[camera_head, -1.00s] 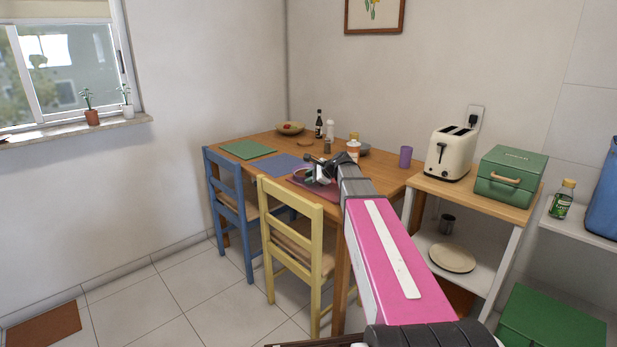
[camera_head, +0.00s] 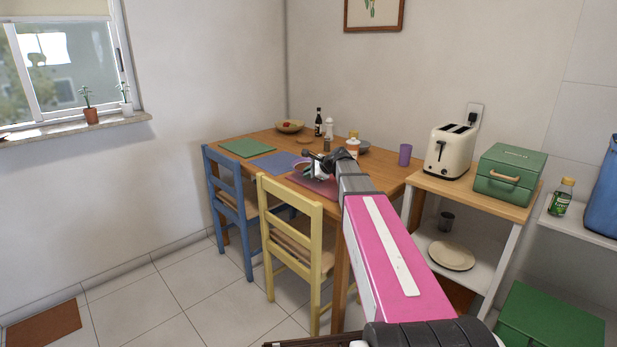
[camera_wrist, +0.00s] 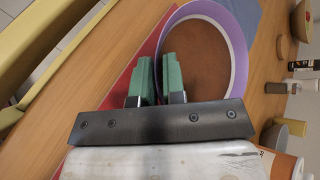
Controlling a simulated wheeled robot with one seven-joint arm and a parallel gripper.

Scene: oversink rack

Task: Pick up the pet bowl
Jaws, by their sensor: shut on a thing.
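The pet bowl (camera_wrist: 238,52) is round, with a purple outer wall, a pale rim and a brown inside. In the wrist view my gripper (camera_wrist: 157,72) has its two green fingers on either side of the bowl's near wall, shut on it. In the head view my gripper (camera_head: 316,168) is over the near right part of the table, and only a small part of the bowl (camera_head: 300,163) shows beside it. The bowl appears slightly above the red placemat (camera_head: 322,187); my arm hides much of this area.
The wooden table (camera_head: 241,140) also holds blue (camera_head: 275,163) and green (camera_head: 246,149) placemats, a fruit bowl (camera_head: 290,126), bottles and a purple cup (camera_head: 405,155). A yellow chair (camera_head: 290,205) and a blue chair (camera_head: 228,165) stand along its front. A toaster (camera_head: 450,150) is to the right.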

